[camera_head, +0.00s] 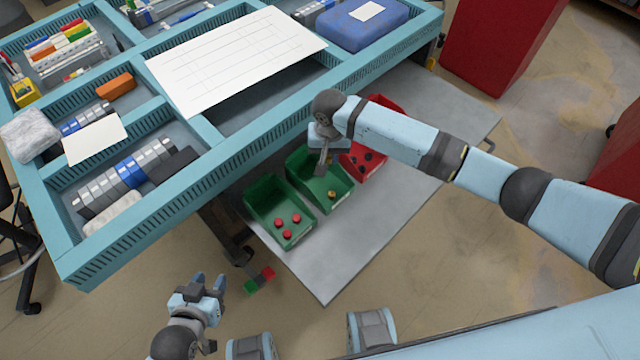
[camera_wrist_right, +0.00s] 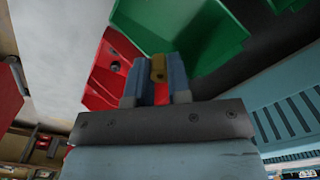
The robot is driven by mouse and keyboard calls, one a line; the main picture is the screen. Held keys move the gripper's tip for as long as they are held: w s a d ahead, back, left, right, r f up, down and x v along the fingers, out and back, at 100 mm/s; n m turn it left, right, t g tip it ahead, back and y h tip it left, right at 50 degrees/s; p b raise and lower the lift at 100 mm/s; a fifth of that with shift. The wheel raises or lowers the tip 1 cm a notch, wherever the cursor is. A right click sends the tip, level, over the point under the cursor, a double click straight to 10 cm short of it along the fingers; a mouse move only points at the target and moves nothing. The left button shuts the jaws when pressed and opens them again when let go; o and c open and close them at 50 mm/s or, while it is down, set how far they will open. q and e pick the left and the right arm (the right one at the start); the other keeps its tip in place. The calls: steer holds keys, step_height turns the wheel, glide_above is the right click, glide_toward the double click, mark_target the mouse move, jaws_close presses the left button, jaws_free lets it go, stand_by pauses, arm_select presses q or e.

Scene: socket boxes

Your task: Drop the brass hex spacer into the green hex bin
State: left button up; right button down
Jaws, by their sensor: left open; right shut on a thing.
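My right gripper (camera_head: 322,165) is shut on the brass hex spacer, a small yellow-brown piece between the fingertips in the right wrist view (camera_wrist_right: 158,68). In the head view it is over the middle green bin (camera_head: 303,188), near its back edge. A small brass-coloured piece (camera_head: 331,194) lies inside that bin. Left of it stands another green bin (camera_head: 260,214) with several red pieces. In the right wrist view a green bin (camera_wrist_right: 190,28) shows beyond the fingers. My left gripper (camera_head: 209,284) is open and empty, low at the front left.
A red bin (camera_head: 383,160) with dark pieces stands right of the green bins, partly hidden by my right arm. The bins stand on a grey plate (camera_head: 375,235). A blue divided workbench (camera_head: 225,170) rises behind and left. Small red and green blocks (camera_head: 259,281) are near my left gripper.

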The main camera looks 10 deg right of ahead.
steer(key=shift+f, duration=0.2)
steer(key=c, duration=1)
jaws_free()
step_height(320, 180, up, 14)
steer(key=shift+f+p, duration=0.1)
steer(key=shift+p, duration=0.35)
